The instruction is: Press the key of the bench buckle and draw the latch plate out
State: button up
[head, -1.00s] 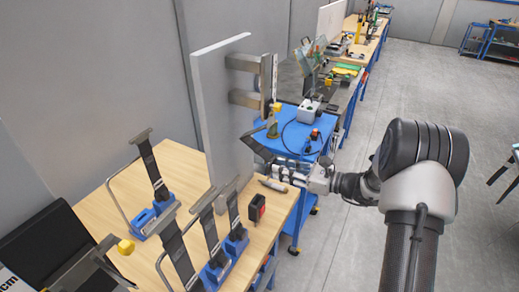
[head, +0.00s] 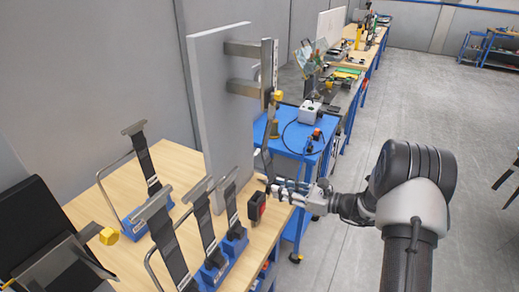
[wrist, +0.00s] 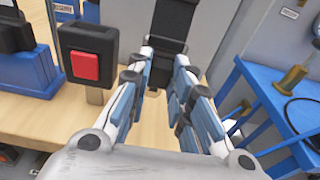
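The bench buckle (head: 256,207) is a black box with a red key, standing on the wooden bench near its right edge. In the wrist view, the buckle (wrist: 88,66) is at upper left, with its red key facing me and no plate visible in its top. My gripper (head: 272,186) is just right of and behind the buckle, low over the bench. The latch plate (wrist: 166,47), a dark strap-like piece with a pale bar, is between my fingertips, which close against its sides. It stands nearly upright. The exact finger contact is partly hidden.
Blue bases with black straps (head: 212,262) stand left of the buckle on the bench (head: 188,172). A grey upright panel (head: 215,100) with metal brackets rises behind. A blue cart (head: 292,140) is close behind my gripper. Open floor lies to the right.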

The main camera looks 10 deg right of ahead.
jog(key=o, duration=0.5)
jog(key=shift+r, duration=0.1)
jog(key=shift+o, duration=0.2)
jog(key=v, duration=1.2)
jog(key=s+a+r+n+g+h, duration=0.3)
jog(key=s+a+r+n+g, duration=0.55)
jog(key=s+a+n, duration=0.45)
jog(key=s+r+n+t+h, duration=0.2)
jog(key=s+n+h, duration=0.3)
jog(key=s, duration=0.3)
jog(key=s+d+r+n+t+h, duration=0.1)
jog(key=s+r+n+h, duration=0.1)
jog(key=s+n+h, duration=0.3)
jog(key=s+n, duration=0.2)
jog(key=s, duration=0.1)
jog(key=shift+s+d+r+t, duration=0.25)
jog(key=shift+s+r+t, duration=0.1)
jog(key=shift+s+r, duration=0.05)
